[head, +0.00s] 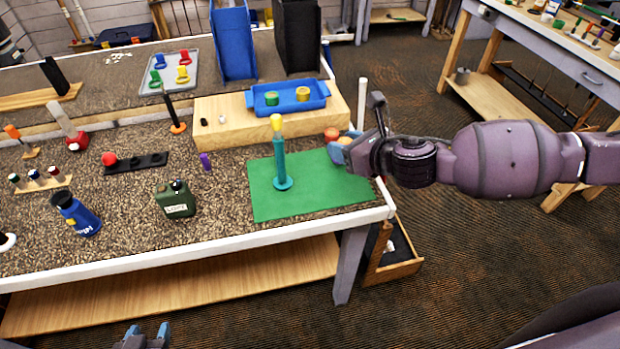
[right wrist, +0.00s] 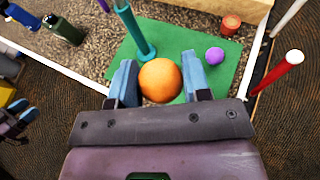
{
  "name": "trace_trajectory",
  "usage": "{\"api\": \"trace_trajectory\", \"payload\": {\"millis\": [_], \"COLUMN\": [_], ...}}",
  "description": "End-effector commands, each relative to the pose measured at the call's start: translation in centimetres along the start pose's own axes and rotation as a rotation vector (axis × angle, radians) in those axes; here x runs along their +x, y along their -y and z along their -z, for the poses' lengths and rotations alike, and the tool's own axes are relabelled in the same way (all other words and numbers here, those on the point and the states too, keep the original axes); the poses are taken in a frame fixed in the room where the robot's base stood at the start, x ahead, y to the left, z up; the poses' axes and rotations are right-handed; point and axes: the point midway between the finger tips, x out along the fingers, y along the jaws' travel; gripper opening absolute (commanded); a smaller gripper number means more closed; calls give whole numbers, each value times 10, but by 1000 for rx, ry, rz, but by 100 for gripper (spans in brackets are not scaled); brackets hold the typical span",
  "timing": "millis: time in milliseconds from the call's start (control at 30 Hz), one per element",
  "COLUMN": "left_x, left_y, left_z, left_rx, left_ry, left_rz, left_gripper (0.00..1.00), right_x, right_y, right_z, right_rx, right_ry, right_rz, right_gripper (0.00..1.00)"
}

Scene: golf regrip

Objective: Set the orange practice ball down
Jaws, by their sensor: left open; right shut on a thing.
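My right gripper (head: 341,152) is over the right part of the green mat (head: 310,202) in the head view, mostly hidden by its own wrist. In the right wrist view, the right gripper (right wrist: 160,74) is shut on the orange practice ball (right wrist: 160,82), one blue finger on each side. The mat (right wrist: 172,38) lies beyond the ball; the gap beneath it cannot be judged. A sliver of the orange ball (head: 344,140) shows in the head view. My left gripper (head: 143,338) is open and empty at the bottom edge of the head view, in front of the bench.
A teal post (head: 281,160) with a yellow top stands on the mat. A purple ball (right wrist: 214,56) lies on the mat, right of the held ball. A red round piece (right wrist: 231,25) is behind it. The mat's front is clear.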

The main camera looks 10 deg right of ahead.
Motion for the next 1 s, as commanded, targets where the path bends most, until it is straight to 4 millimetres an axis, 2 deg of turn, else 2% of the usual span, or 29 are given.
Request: {"api": "trace_trajectory", "payload": {"millis": [267,467,567,1000], "left_x": [0,0,1,5], "left_y": [0,0,0,0], "left_z": [-1,-1,-2,-6], "left_rx": [0,0,1,2], "left_ry": [1,1,0,-2], "left_rz": [0,0,0,0], "left_gripper": [53,53,53,53], "right_x": [11,14,19,55], "right_y": [6,7,7,6], "right_z": [-26,-28,-15,73], "right_rx": [-90,-108,-105,-103], "right_ry": [2,0,-3,-2], "right_rz": [-206,-261,-264,-262], "right_gripper": [21,21,21,21]}}
